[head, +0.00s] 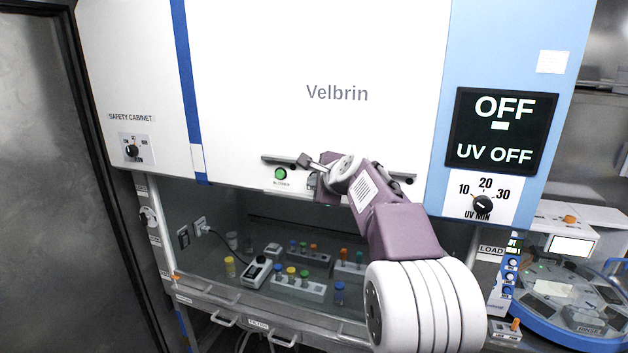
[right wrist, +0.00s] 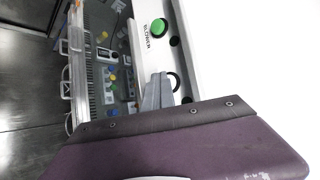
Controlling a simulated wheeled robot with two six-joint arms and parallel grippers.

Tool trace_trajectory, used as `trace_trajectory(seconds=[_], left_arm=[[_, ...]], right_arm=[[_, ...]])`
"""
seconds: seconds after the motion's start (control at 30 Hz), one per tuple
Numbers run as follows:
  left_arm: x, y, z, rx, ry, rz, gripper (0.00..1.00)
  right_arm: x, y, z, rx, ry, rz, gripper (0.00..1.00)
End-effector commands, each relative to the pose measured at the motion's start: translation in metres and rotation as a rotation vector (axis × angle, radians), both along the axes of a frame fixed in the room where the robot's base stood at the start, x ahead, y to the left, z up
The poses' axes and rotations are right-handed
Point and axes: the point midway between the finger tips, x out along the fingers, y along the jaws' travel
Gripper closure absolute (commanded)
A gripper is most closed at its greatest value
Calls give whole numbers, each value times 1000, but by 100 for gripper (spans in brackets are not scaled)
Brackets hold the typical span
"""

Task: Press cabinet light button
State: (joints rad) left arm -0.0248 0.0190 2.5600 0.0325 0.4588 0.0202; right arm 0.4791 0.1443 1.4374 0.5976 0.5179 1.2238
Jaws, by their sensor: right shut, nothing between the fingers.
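The safety cabinet (head: 320,50) has a control strip (head: 268,160) along the lower edge of its white front. A green button (head: 281,173) sits on this strip; in the right wrist view this green button (right wrist: 158,27) is labelled BLOWER. Beside it in the right wrist view is a dark-ringed round button (right wrist: 174,80), partly hidden by my fingers; its label is not visible. My right gripper (head: 304,161) is shut and empty in front of the strip, right of the green button. Its grey fingertips (right wrist: 158,80) are close to the dark-ringed button; contact cannot be told. My left gripper is not in view.
The display (head: 503,130) reads OFF and UV OFF, above a UV MIN dial (head: 483,205). Racks and vials (head: 300,285) stand inside the cabinet under the strip. A blue-rimmed machine (head: 570,300) stands at right, a dark door frame (head: 75,150) at left.

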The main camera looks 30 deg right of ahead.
Motion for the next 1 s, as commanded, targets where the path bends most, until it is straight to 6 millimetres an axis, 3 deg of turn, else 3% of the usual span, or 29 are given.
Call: trace_trajectory(seconds=[1.0], left_arm=[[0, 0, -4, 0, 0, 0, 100]], right_arm=[[-13, 15, 0, 0, -1, 0, 100]])
